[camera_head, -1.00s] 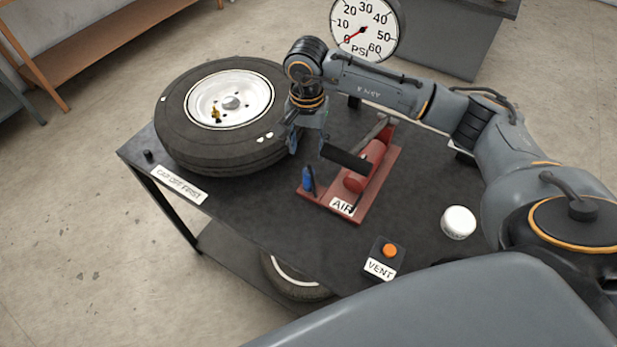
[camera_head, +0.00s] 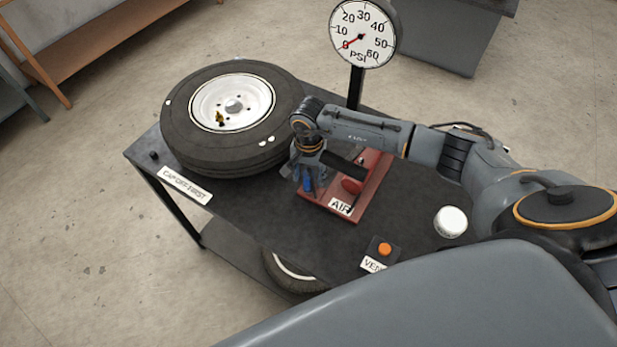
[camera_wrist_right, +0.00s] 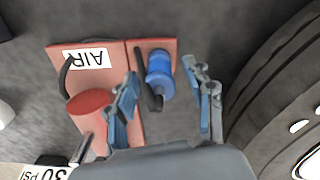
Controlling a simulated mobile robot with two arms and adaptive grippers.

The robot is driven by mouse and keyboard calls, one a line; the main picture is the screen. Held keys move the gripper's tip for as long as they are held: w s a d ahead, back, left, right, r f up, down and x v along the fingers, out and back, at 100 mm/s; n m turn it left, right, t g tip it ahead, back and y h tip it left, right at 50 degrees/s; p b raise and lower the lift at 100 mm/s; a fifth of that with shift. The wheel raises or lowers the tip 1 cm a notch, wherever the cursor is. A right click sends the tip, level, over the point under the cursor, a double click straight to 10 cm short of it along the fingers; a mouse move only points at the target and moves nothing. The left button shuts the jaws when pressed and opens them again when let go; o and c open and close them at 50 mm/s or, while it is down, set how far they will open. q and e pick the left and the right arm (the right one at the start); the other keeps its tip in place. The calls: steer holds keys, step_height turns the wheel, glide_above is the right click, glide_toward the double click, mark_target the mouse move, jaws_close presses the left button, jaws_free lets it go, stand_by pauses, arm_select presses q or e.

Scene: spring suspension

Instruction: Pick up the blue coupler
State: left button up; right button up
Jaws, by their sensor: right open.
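The blue coupler (camera_head: 308,184) stands upright at the corner of the red AIR base (camera_head: 337,207), beside the tire, partly hidden by my gripper in the head view. In the right wrist view the blue coupler (camera_wrist_right: 160,76) lies between my two fingers, with a black hose beside it. My right gripper (camera_head: 306,180) is open and comes down over the coupler. In the wrist view the right gripper (camera_wrist_right: 160,72) has a finger on each side, with gaps to the coupler. My left gripper is not in view.
A tire with a white rim (camera_head: 232,143) lies close left of the gripper. A red cylinder (camera_wrist_right: 88,102) sits on the base. A PSI gauge (camera_head: 363,32) stands behind. A white round cap (camera_head: 450,222) and an orange VENT button (camera_head: 385,249) are at the right. The black tabletop (camera_head: 255,222) in front is clear.

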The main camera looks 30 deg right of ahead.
jaws_close()
steer(key=shift+r, duration=0.1)
steer(key=shift+r+b, duration=0.3)
steer(key=shift+r, duration=0.2)
step_height(320, 180, up, 20)
steer(key=b, duration=0.5)
